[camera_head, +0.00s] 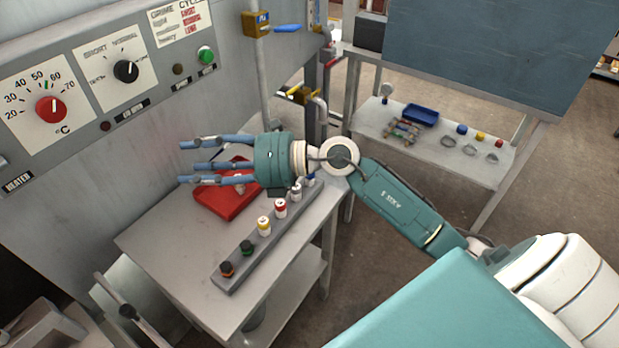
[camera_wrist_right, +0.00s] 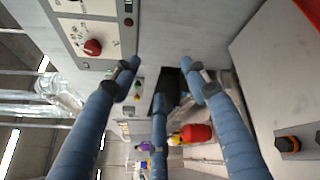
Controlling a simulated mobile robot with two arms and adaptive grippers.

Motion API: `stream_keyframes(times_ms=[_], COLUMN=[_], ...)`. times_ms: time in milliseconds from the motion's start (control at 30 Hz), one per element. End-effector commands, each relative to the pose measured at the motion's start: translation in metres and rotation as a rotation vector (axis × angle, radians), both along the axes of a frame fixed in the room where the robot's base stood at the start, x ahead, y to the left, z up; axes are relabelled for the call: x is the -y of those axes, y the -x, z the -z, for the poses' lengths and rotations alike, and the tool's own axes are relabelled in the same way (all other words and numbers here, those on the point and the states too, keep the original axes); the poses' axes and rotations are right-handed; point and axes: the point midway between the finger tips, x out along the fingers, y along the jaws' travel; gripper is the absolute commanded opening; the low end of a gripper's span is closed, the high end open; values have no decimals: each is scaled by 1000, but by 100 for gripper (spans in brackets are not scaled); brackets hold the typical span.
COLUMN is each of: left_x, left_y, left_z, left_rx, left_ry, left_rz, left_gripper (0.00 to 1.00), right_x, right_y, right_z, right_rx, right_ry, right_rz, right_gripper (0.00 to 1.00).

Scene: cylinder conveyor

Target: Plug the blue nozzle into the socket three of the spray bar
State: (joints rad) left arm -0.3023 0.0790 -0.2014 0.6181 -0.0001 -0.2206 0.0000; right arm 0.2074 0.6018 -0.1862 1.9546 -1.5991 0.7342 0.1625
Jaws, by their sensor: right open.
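The spray bar (camera_head: 236,280) appears to be the grey bar along the right part of the near steel table. Orange-black (camera_head: 227,268) and green-black (camera_head: 247,247) fittings stand at its near end. Yellow (camera_head: 264,226), red (camera_head: 281,208) and white (camera_head: 296,192) capped pieces follow. A small blue piece (camera_head: 311,181) at the far end is partly hidden by my right gripper (camera_head: 187,163); I cannot tell if it is the blue nozzle. That gripper is open and empty, its three fingers pointing left above the red tray (camera_head: 220,207). Its fingers also show in the wrist view (camera_wrist_right: 160,80). My left gripper is out of view.
The control panel wall (camera_head: 110,130) stands close beyond my right fingers. The near table (camera_head: 160,240) is bare at its front left. A back table (camera_head: 480,165) holds a blue tray (camera_head: 421,115) and small coloured pieces. A yellow-handled valve (camera_head: 302,95) stands between them.

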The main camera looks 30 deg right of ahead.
Motion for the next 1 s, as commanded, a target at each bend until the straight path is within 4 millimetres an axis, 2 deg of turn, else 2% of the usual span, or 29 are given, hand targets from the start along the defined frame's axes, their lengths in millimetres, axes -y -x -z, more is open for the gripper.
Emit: stream_keyframes(times_ms=[67,100,167,200,300,400,500,600,833,1000], left_x=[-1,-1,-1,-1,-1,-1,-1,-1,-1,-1], left_y=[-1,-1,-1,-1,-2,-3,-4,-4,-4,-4], left_z=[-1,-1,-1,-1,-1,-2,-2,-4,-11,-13], left_rx=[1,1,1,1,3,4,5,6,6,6], left_ry=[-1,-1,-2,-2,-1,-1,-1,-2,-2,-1], left_rz=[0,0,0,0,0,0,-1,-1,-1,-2], left_gripper=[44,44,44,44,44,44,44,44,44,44], right_x=[26,46,83,111,181,235,267,278,277,277], right_y=[-8,-10,-14,-15,-14,-6,1,2,-10,-16], right_z=[35,54,78,90,106,109,108,112,145,159], right_rx=[-28,-58,-117,-161,-279,-383,-451,-480,-483,-479], right_ry=[255,381,561,670,893,1039,1115,1141,1141,1142], right_rz=[-29,-34,-27,-13,42,99,138,153,150,150], right_gripper=[45,45,45,45,45,45,45,45,45,45])
